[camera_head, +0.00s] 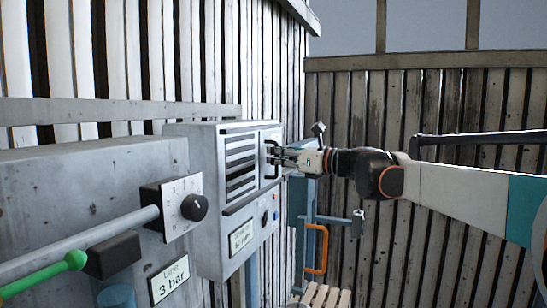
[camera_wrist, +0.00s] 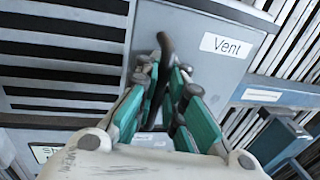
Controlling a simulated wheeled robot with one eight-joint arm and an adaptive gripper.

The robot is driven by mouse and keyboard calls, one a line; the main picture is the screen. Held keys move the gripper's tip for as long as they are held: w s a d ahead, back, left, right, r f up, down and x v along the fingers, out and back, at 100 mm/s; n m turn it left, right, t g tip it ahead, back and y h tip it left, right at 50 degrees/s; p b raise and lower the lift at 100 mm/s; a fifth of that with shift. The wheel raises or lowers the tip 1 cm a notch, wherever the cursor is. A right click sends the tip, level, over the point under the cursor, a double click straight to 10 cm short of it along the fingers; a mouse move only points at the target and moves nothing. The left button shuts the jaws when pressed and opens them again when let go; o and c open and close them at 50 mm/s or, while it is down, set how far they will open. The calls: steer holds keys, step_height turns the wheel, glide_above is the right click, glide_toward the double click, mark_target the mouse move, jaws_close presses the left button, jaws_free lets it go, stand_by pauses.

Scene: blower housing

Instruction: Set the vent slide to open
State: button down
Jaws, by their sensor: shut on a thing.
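The vent slide (camera_head: 268,172) is a grey plate on the right part of the grey housing front. It carries a black bar handle (camera_head: 269,150) and, in the wrist view, a white "Vent" label (camera_wrist: 228,46). Dark louvre slots (camera_head: 240,163) show uncovered to its left; they also show in the wrist view (camera_wrist: 65,62). My gripper (camera_head: 281,157) is at the handle, coming from the right. In the wrist view its teal-padded fingers (camera_wrist: 164,78) are shut on the dark handle (camera_wrist: 165,44), whose top end sticks out past them.
Below the vent are a small red and blue control (camera_head: 270,217) and a label plate (camera_head: 241,237). Left are a dial (camera_head: 193,207), a pipe (camera_head: 80,243) with a green knob, and a "3 bar" plate (camera_head: 169,281). A blue stand with an orange handle (camera_head: 316,249) is behind.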

steer(key=shift+d, duration=0.1)
steer(key=c, duration=2.1)
jaws_free()
steer(key=shift+o, duration=0.5)
steer(key=shift+w+d, duration=0.2)
steer(key=shift+d, duration=0.05)
steer(key=shift+s+a, duration=0.1)
steer(key=v, duration=1.2)
